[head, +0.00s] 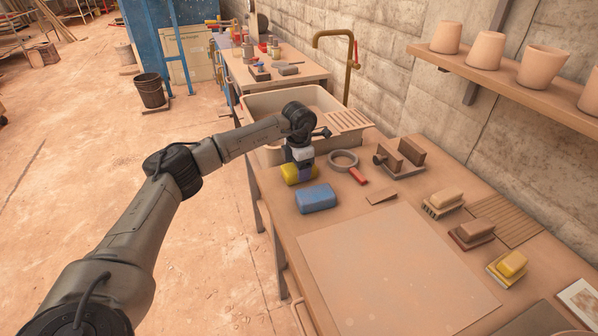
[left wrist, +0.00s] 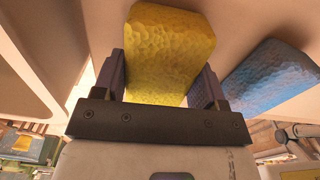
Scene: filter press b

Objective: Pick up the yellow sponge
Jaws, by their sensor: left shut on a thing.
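The yellow sponge (head: 291,175) is at the left edge of the bench, just in front of the sink. My left gripper (head: 300,172) comes down on it from above and is shut on it. In the left wrist view the yellow sponge (left wrist: 168,50) sits between the two fingers of my left gripper (left wrist: 163,80), one finger on each side. The gripper hides part of the sponge in the head view. I cannot tell whether the sponge still touches the bench. My right gripper is not in view.
A blue sponge (head: 316,198) lies close beside the yellow one, and shows in the left wrist view (left wrist: 270,80). The sink (head: 262,104) is behind. A large flat board (head: 395,275) covers the near bench.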

